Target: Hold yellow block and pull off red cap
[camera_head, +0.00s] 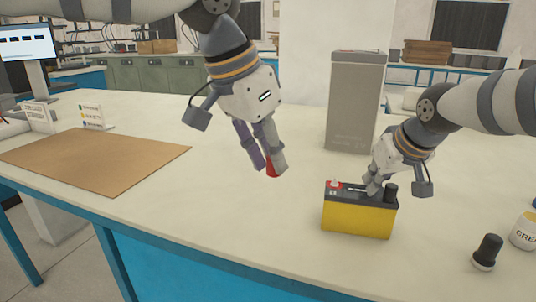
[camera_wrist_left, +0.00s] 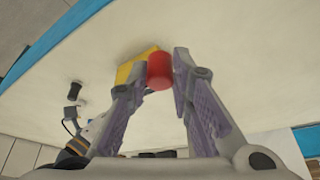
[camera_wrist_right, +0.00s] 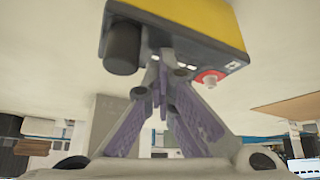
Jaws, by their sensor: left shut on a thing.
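The yellow block (camera_head: 357,219) is a battery-like box with a black top, standing upright on the table. On its top are a bare post with a red base (camera_head: 335,184) and a black-capped post (camera_head: 391,193). The red cap (camera_head: 271,169) is off the block, in the air to its upper left. My left gripper (camera_head: 268,160) is shut on the cap, seen between the fingers in the left wrist view (camera_wrist_left: 160,72). My right gripper (camera_head: 371,185) is at the middle of the block's top, its fingers close together there in the right wrist view (camera_wrist_right: 163,72). The exact contact is partly hidden.
A tall grey box (camera_head: 355,105) stands behind the block. A loose black cap-like piece (camera_head: 487,252) and a white jar (camera_head: 525,232) stand at the right. A brown mat (camera_head: 95,160) lies at the left. The table between mat and block is clear.

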